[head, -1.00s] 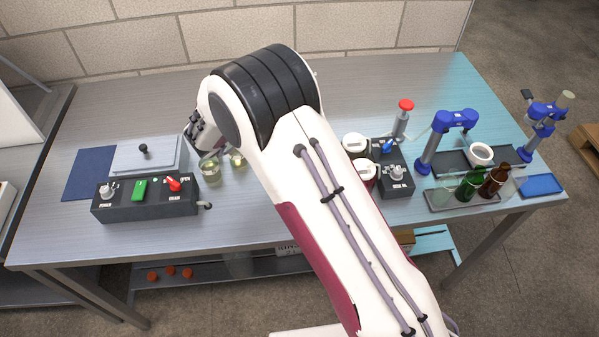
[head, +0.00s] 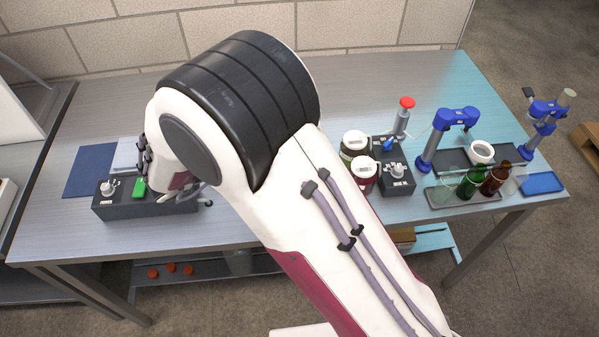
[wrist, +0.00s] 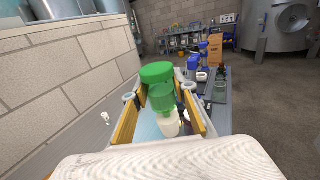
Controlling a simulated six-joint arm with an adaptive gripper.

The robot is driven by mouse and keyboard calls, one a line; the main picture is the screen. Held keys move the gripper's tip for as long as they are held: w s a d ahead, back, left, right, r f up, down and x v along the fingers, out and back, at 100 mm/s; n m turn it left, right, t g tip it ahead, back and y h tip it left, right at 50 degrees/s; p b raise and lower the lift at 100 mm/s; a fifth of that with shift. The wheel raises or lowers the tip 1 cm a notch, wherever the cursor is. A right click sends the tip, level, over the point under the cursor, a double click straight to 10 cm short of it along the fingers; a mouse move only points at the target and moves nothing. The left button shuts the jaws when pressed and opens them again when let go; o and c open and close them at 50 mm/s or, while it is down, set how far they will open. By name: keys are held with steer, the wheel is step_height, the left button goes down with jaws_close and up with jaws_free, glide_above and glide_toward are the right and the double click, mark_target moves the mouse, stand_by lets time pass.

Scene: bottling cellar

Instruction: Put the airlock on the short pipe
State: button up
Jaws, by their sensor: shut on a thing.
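In the wrist view my gripper (wrist: 160,92) is shut on a green capped piece, which I take to be the airlock (wrist: 157,74). I cannot make out the short pipe for certain in either view.
The bench's back middle is clear.

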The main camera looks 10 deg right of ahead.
steer(key=shift+f, duration=0.1)
steer(key=shift+f, duration=3.05)
steer(key=shift+f, duration=0.1)
steer(key=shift+f, duration=1.75)
steer(key=shift+f, duration=0.15)
steer(key=o, duration=1.1)
steer(key=shift+a, duration=0.15)
steer(key=v, duration=1.1)
steer(key=shift+s+a, duration=0.2)
steer(key=shift+a, duration=0.15)
